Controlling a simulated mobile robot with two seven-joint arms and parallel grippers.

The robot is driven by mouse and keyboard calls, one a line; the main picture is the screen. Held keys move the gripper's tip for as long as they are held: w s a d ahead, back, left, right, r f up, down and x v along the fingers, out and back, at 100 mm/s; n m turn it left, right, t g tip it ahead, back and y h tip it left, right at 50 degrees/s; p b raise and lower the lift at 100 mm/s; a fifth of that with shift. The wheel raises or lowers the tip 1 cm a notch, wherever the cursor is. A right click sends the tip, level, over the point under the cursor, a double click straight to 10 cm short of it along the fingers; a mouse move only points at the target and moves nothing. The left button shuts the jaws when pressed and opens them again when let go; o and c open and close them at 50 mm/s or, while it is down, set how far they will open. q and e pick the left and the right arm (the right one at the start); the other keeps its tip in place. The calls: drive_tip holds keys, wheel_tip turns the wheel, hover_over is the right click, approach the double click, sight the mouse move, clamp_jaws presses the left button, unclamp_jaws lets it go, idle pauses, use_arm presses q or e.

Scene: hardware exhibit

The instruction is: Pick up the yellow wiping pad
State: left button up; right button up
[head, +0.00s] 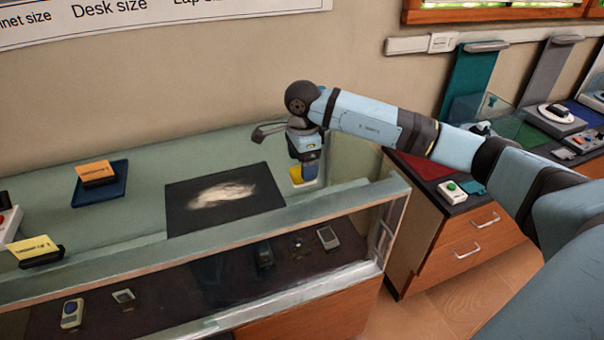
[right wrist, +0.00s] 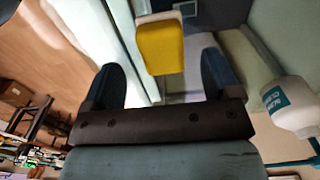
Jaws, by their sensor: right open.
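The yellow wiping pad (head: 296,175) is at the right end of the glass counter, partly hidden behind my right gripper (head: 309,171) in the head view. In the right wrist view the yellow pad (right wrist: 160,47) has a pale edge and lies ahead of and between the two dark fingers of my right gripper (right wrist: 165,78). The fingers are apart, with no visible contact on the pad. My left gripper is not in view.
A white bottle with a teal label (right wrist: 292,103) stands close beside the gripper. A dark mat with a pale smear (head: 225,198) lies left of the pad. A blue tray (head: 100,184) with an orange-topped block is farther left. A raised counter edge (head: 215,248) runs in front.

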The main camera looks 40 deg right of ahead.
wheel_tip(320, 180, down, 4)
drive_tip(key=shift+w+p, duration=0.15)
drive_tip(key=shift+p, duration=0.35)
drive_tip(key=c, duration=1)
drive_tip(key=shift+r, duration=0.1)
